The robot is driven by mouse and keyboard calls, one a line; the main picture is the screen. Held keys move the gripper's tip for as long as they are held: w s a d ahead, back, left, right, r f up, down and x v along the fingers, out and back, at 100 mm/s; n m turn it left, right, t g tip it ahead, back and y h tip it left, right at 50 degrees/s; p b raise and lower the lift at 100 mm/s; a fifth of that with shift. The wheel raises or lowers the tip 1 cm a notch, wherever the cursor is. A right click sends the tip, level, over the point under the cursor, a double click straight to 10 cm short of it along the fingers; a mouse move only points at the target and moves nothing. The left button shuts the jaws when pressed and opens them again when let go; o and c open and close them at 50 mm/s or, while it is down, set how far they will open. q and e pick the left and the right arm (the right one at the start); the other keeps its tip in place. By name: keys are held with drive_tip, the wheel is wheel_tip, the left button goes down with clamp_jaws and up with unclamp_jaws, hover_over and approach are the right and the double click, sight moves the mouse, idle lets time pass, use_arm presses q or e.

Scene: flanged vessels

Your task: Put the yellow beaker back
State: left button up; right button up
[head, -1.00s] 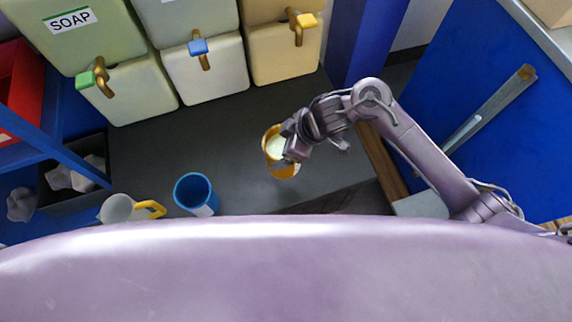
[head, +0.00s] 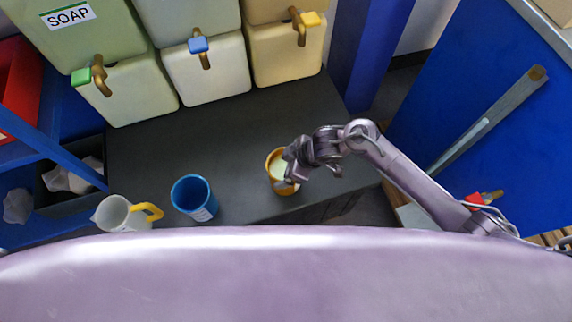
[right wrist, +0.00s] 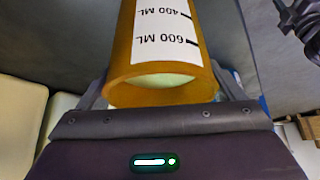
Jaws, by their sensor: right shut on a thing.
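The yellow beaker (head: 281,185) is at the right part of the dark counter in the head view, with something pale inside. My right gripper (head: 290,172) is shut on it from the right. In the right wrist view the beaker (right wrist: 160,75) fills the space between the fingers, with a white label marked 400 ML and 600 ML. I cannot tell whether the beaker's base touches the counter. My left gripper is not in view.
A blue beaker (head: 193,195) and a white jug with a yellow handle (head: 120,214) stand to the left. Tanks with taps, one labelled SOAP (head: 85,35), line the back. Dark counter (head: 230,130) is bare between. A blue cabinet (head: 480,130) is at right.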

drive_tip(key=o, duration=1.6)
drive_tip(key=shift+f, duration=0.1)
drive_tip(key=shift+c, duration=0.2)
drive_tip(key=shift+d+r, duration=0.15)
drive_tip(key=shift+r, duration=0.3)
drive_tip(key=p+v, duration=0.2)
drive_tip(key=v, duration=0.9)
drive_tip(key=shift+r+p, duration=0.2)
drive_tip(key=shift+p, duration=0.1)
drive_tip(key=shift+s, duration=0.1)
